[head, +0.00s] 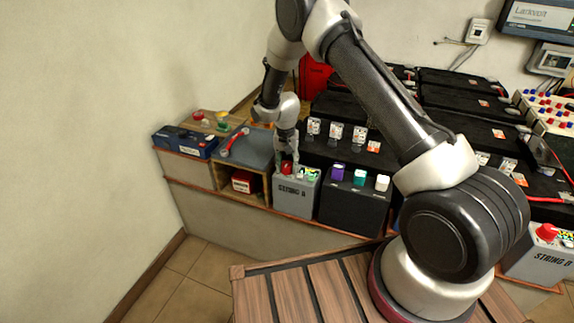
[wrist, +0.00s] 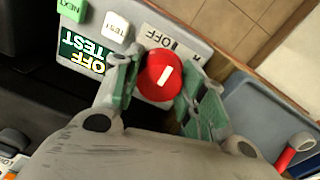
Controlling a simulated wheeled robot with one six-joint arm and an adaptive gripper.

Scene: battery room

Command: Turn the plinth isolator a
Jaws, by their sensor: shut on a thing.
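The isolator is a grey box (head: 296,195) at the front of the plinth in the head view, with lettering that starts "STRING"; its last character is hard to read. Its red round knob (wrist: 160,75) has a white bar, tilted in the wrist view. The knob also shows between the fingers in the head view (head: 287,168). My gripper (wrist: 157,80) reaches down from above, its green-padded fingers on either side of the knob, shut on it. A plate with "OFF" lettering (wrist: 172,42) lies beside the knob, partly covered by it.
Right of the box stands a black case (head: 352,205) with purple, teal and white caps. To the left are an open cubby with a red item (head: 243,182), a grey tray (head: 250,150) with a red-handled tool and a blue box (head: 185,141). Black batteries fill the space behind.

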